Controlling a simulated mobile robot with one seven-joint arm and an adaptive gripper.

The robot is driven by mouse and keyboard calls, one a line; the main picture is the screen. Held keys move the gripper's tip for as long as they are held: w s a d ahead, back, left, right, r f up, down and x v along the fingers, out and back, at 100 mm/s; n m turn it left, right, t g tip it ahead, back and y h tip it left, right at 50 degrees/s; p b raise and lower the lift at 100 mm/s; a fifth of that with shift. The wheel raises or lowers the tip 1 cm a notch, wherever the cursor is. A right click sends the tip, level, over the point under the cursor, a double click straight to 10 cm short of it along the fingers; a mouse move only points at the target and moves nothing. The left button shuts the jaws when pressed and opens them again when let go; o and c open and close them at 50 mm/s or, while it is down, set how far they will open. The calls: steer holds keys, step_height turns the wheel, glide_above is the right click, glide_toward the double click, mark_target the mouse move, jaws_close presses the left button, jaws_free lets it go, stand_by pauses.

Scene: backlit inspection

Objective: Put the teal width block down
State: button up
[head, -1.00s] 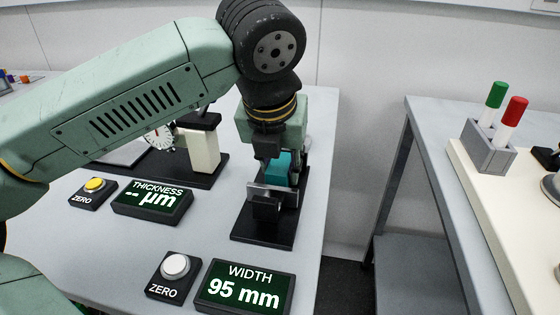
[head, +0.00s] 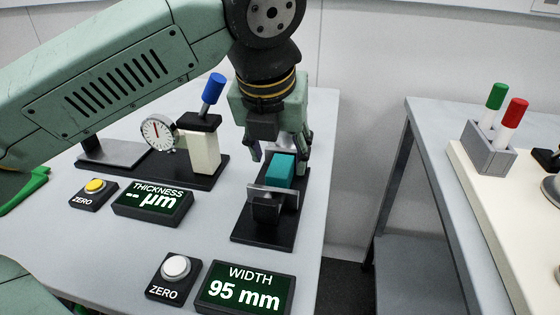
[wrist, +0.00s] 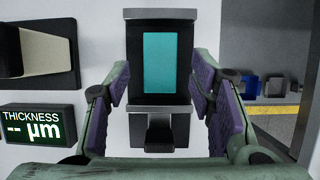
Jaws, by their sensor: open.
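The teal width block (head: 281,170) sits in the width gauge (head: 262,228), between its two grey jaw plates. In the wrist view the teal block (wrist: 160,62) lies between the upper and lower plates of the gauge. My gripper (head: 283,152) is open and empty, just above and behind the block. In the wrist view my gripper's purple-padded fingers (wrist: 160,92) stand wide on either side of the gauge, apart from the block. The width display (head: 243,289) reads 95 mm.
The thickness gauge (head: 203,150), with a dial and blue-topped lever, stands left of my gripper. Its display (head: 152,203) shows dashes. A white zero button (head: 176,266) and a yellow one (head: 95,185) are in front. A second bench (head: 430,125) stands right, across a gap.

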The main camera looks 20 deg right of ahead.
steer(key=v, duration=0.8)
